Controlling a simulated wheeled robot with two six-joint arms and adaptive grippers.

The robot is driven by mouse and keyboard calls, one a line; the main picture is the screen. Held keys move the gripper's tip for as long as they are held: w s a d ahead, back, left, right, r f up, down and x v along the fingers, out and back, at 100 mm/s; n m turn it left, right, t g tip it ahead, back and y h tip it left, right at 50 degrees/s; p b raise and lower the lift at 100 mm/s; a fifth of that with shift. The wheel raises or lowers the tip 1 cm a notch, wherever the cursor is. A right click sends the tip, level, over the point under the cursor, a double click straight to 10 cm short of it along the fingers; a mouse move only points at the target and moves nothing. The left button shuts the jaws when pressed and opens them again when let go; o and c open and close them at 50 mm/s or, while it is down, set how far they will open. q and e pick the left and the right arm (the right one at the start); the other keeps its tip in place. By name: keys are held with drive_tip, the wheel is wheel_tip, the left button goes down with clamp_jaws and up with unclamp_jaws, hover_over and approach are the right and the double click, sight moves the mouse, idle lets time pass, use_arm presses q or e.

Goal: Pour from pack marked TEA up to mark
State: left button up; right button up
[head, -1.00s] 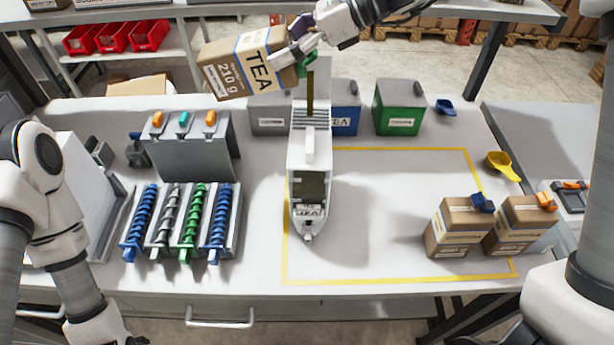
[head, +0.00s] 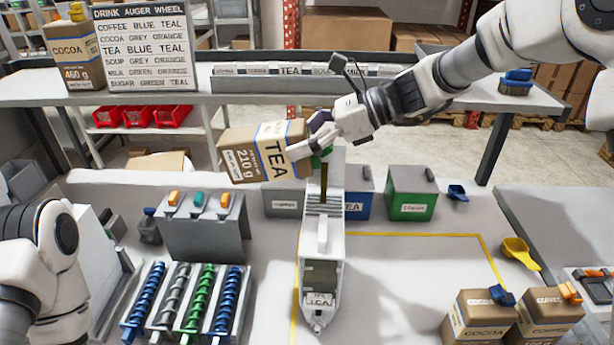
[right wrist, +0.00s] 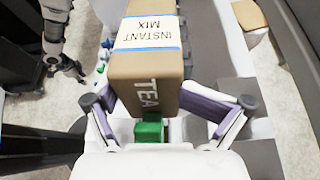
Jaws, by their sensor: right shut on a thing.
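The brown pack marked TEA (head: 250,152) is tipped over on its side, left of the dispenser's top. My right gripper (head: 308,146) is shut on it; in the right wrist view the fingers (right wrist: 168,108) flank the pack (right wrist: 150,85), with a green piece (right wrist: 149,130) between them. The white dispenser (head: 322,240), labelled TEA, stands upright below, with a dark window in front. I cannot make out the mark or any fill level. What looks like my left gripper (right wrist: 70,66) shows small in the right wrist view; its jaws are unclear.
A drink chart (head: 144,48) and a cocoa pack (head: 75,55) stand on the back shelf. Blue, grey and green augers (head: 186,300) lie front left. Bins, including a green one (head: 412,193), stand behind. More packs (head: 478,318) sit front right. The yellow-outlined area (head: 400,275) is largely clear.

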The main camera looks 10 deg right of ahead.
drive_tip(key=shift+s+d+f+t+y+b, duration=0.1)
drive_tip(key=shift+d+f+t+y+b, duration=0.25)
drive_tip(key=shift+y+b, duration=0.5)
drive_tip(key=shift+s+d+f+t+y+b, duration=0.1)
drive_tip(key=shift+d+f+y+b, duration=0.1)
drive_tip(key=shift+f+y+b, duration=0.65)
idle(5.1)
drive_tip(key=shift+d+r+b, duration=0.1)
drive_tip(key=shift+r+b, duration=0.2)
drive_tip(key=shift+b, duration=0.1)
idle(0.8)
